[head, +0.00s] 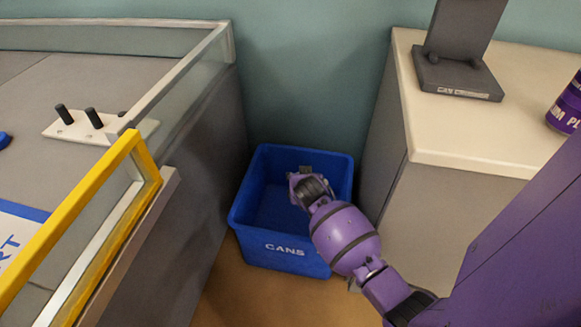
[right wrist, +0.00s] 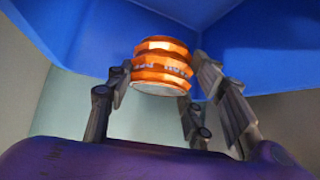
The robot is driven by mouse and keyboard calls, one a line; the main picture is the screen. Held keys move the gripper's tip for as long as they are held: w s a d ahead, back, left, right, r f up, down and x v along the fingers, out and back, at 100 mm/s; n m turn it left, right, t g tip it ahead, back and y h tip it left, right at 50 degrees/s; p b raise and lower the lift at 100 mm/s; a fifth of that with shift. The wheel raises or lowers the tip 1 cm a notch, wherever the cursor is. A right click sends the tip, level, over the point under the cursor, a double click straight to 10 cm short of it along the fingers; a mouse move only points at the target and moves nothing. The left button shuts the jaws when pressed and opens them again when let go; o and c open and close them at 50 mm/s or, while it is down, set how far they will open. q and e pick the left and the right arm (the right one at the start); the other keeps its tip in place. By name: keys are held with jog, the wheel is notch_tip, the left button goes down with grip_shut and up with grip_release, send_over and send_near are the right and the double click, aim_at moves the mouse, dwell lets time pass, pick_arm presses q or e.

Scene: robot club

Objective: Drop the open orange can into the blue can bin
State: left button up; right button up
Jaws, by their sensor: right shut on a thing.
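The blue can bin (head: 285,256), marked CANS, stands on the floor between a grey-sided table and a cabinet. My right gripper (head: 301,184) is over the bin's opening in the head view, pointing down into it. In the right wrist view the gripper (right wrist: 162,72) is shut on the orange can (right wrist: 162,62), with its fingers on either side. The can's pale end faces the palm, and blue bin walls (right wrist: 75,35) show behind it. In the head view the can is hidden by the hand. My left gripper is out of view.
The grey field table (head: 75,75) with clear rails and a yellow bar (head: 75,213) is close on the bin's left. The cabinet (head: 460,135) on the right holds a dark stand (head: 458,78) and a purple can (head: 568,108).

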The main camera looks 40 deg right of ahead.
jog(key=o, duration=0.9)
jog(key=v, duration=1.2)
jog(key=shift+a, duration=0.1)
